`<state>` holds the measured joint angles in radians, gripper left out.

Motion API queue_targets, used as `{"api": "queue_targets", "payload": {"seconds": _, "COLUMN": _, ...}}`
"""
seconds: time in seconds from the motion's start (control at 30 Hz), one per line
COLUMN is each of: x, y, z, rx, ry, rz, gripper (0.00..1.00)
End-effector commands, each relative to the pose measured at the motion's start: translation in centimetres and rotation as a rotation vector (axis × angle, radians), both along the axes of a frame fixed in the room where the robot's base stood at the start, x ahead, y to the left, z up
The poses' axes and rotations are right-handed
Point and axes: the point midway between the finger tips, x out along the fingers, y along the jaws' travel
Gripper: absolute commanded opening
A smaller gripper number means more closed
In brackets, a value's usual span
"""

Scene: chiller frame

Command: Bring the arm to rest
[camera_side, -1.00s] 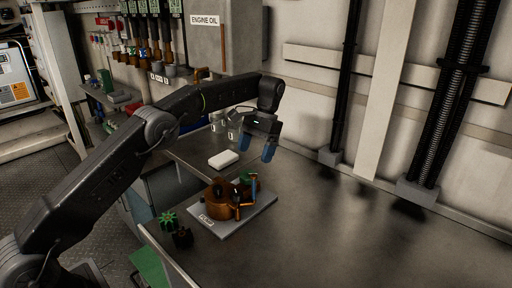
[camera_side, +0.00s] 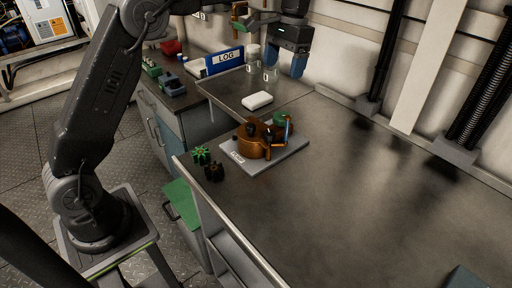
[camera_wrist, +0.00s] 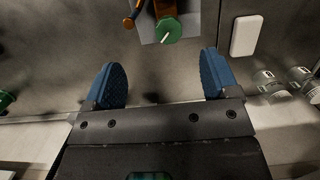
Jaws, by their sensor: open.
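My gripper (camera_side: 298,66) is high above the back of the bench, its blue fingers pointing down. In the wrist view (camera_wrist: 163,82) the fingers are spread wide with nothing between them. My arm is raised and bent. A copper-brown pump housing (camera_side: 262,150) stands on a grey plate (camera_side: 291,149) on the bench, well clear of my gripper. A green part (camera_wrist: 168,31) on the housing shows at the top of the wrist view. A green toothed wheel (camera_side: 201,155) and a black one (camera_side: 214,173) lie on the bench left of the plate.
A white block (camera_side: 257,100) lies behind the pump. Glass jars (camera_side: 270,73) and a blue LOG binder (camera_side: 225,61) stand at the back left. Dark vertical pipes run down the wall at right. The bench (camera_side: 380,190) right of the pump is bare.

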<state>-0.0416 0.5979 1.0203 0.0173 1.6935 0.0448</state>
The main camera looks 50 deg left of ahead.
Motion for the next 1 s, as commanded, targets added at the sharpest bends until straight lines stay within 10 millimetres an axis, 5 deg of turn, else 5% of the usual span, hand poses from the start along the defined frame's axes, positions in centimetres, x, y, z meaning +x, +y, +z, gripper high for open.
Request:
{"api": "queue_targets", "payload": {"seconds": 0.2, "x": -6.5, "y": -0.8, "z": 4.2, "rx": 0.002, "ry": -0.161, "rz": -0.003, "gripper": 0.81}}
{"api": "queue_targets", "payload": {"seconds": 0.43, "x": -14.1, "y": -1.5, "z": 5.4, "rx": 0.001, "ry": -0.326, "rz": -0.002, "gripper": 0.81}}
{"api": "queue_targets", "payload": {"seconds": 0.8, "x": -25.9, "y": -2.2, "z": 1.2, "rx": -0.006, "ry": -0.577, "rz": -0.002, "gripper": 0.81}}
{"api": "queue_targets", "payload": {"seconds": 1.0, "x": -28.8, "y": -2.4, "z": -1.3, "rx": -0.010, "ry": -0.651, "rz": -0.001, "gripper": 0.81}}
